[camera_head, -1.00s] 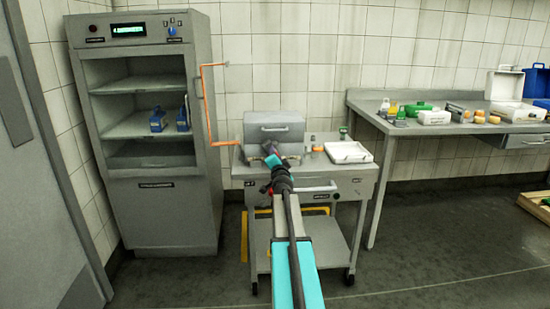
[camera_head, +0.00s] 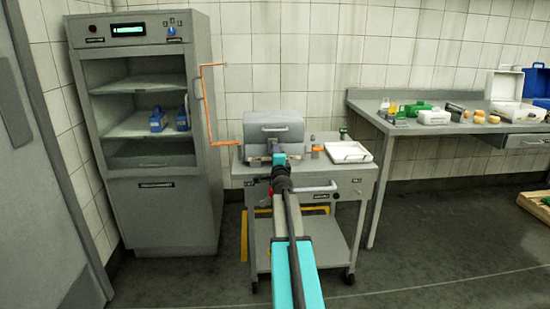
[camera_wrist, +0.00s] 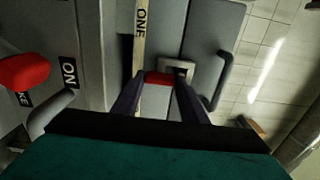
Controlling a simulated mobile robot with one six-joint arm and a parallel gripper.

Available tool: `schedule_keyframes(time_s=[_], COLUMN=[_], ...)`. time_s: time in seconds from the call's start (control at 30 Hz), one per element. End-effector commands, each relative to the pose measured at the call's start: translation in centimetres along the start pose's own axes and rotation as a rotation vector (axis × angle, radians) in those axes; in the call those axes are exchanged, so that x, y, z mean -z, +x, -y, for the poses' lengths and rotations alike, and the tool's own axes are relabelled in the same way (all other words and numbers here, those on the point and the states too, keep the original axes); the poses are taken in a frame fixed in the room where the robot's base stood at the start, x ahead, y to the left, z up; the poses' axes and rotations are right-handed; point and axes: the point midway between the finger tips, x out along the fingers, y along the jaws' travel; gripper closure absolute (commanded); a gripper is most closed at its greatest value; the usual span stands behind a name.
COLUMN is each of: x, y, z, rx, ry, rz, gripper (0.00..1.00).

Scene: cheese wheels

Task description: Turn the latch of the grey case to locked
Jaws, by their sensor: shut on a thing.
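The grey case (camera_head: 273,124) stands closed on the grey trolley, its front handle facing me. In the wrist view the grey case (camera_wrist: 204,30) fills the upper middle, with its dark handle (camera_wrist: 222,82) at right. My gripper (camera_head: 276,152) reaches the lower front of the case. In the wrist view, my gripper (camera_wrist: 160,88) has its two fingers on either side of the red latch (camera_wrist: 158,78) and is shut on it. A pale square plate (camera_wrist: 180,68) sits beside the latch. The gripper hides the latch in the head view.
A white tray (camera_head: 348,151) lies on the trolley (camera_head: 340,180), right of the case. A tall grey cabinet (camera_head: 150,215) stands at left. A bench (camera_head: 435,128) with several items is at right. In the wrist view a red knob (camera_wrist: 24,71) shows at left.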

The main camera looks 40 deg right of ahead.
Motion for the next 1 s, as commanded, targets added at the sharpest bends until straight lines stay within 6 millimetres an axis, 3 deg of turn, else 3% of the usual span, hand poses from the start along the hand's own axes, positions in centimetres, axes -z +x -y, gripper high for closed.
schedule_keyframes(time_s=[0.27,0.3,0.4,1.0], x=[0.0,0.0,0.0,0.0], y=[0.0,0.0,0.0,-1.0], z=[0.0,0.0,0.0,0.0], rx=[0.001,0.001,0.000,0.000], ry=[0.006,0.006,0.005,0.002], rz=[-0.001,-0.001,-0.001,0.000], gripper=[0.83,0.59,0.43,0.42])
